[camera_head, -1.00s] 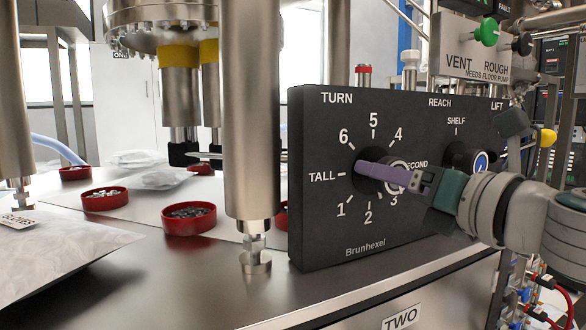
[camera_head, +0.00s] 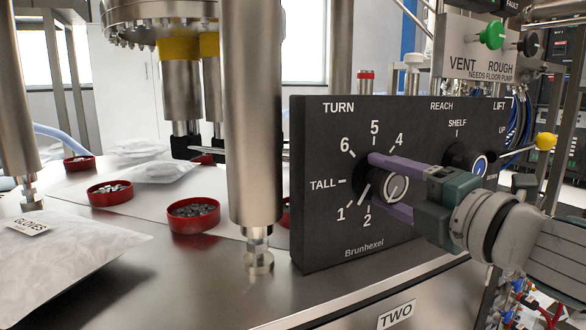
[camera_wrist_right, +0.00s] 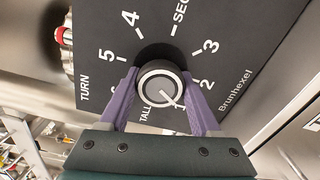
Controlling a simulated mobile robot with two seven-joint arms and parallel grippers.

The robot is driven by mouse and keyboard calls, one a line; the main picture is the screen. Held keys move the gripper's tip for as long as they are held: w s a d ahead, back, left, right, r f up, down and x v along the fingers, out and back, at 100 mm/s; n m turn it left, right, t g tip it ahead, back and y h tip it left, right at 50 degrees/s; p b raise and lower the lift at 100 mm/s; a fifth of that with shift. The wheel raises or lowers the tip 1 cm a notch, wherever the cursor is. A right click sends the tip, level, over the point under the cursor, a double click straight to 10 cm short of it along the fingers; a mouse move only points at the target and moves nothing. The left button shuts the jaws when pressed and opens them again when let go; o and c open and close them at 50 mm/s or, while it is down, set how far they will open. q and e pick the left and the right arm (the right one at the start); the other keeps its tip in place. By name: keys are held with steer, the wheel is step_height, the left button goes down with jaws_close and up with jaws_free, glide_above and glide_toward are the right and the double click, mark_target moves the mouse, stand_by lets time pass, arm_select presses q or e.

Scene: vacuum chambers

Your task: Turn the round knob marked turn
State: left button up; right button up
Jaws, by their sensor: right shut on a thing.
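The round knob (camera_head: 396,187) under the word TURN is on the left part of a black panel (camera_head: 330,232). It has a light grey face with a pointer line, and number marks and TALL surround it. In the right wrist view the knob (camera_wrist_right: 158,86) sits between two purple fingers, and its line points to the lower right, roughly towards 1, which is hidden. My right gripper (camera_head: 380,186) is shut on the knob, one finger above and one below it in the head view. Its fingers hide part of the dial. My left gripper is not in view.
A steel column (camera_head: 252,120) stands left of the panel. Red dishes (camera_head: 194,216) and a glove packet (camera_head: 70,255) lie on the steel bench.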

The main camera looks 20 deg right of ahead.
steer(key=m+p, duration=0.1)
steer(key=m, duration=0.1)
steer(key=m+p, duration=0.1)
steer(key=m, duration=0.1)
steer(key=m+p, duration=0.2)
steer(key=shift+r+m, duration=0.25)
steer(key=shift+m, duration=0.05)
steer(key=m+p, duration=0.2)
steer(key=m, duration=0.1)
steer(key=shift+m, duration=0.3)
steer(key=shift+m+p, duration=0.3)
steer(key=shift+m, duration=0.2)
steer(key=shift+f, duration=0.1)
steer(key=o, duration=1.4)
steer(key=shift+s+d+p, duration=0.15)
steer(key=shift+s+p, duration=0.35)
steer(key=shift+s, duration=1.15)
steer(key=shift+s+d+p, duration=0.15)
steer(key=shift+s+p, duration=0.4)
steer(key=shift+s, duration=1.15)
steer(key=shift+s+d+p, duration=0.15)
steer(key=shift+s+p, duration=0.35)
steer(key=shift+s, duration=1.15)
